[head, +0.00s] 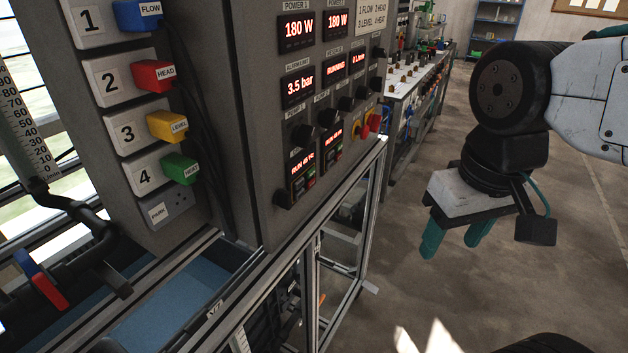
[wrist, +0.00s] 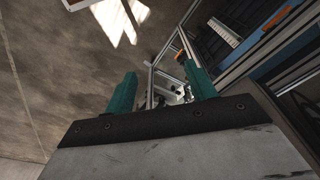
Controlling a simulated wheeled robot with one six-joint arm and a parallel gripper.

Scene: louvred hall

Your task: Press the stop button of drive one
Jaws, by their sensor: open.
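Two small drive units with lit red "RUN" displays sit low on the grey control panel (head: 260,120) in the head view. The nearer, left drive (head: 303,170) has small green and red buttons under its display. The right drive (head: 332,140) looks alike. Their labels are too small to read, so I cannot tell for sure which is drive one. My gripper (head: 456,240) hangs to the right of the panel, apart from it, with its green fingers pointing down. It is open and empty. In the wrist view the fingers (wrist: 160,82) stand apart above the floor and frame; no drive shows there.
Black knobs (head: 328,118) and a yellow-backed red switch (head: 374,122) sit near the drives. Numbered sockets with coloured plugs (head: 155,75) are at left. A metal frame (head: 345,225) stands below the panel. The floor right of it is open.

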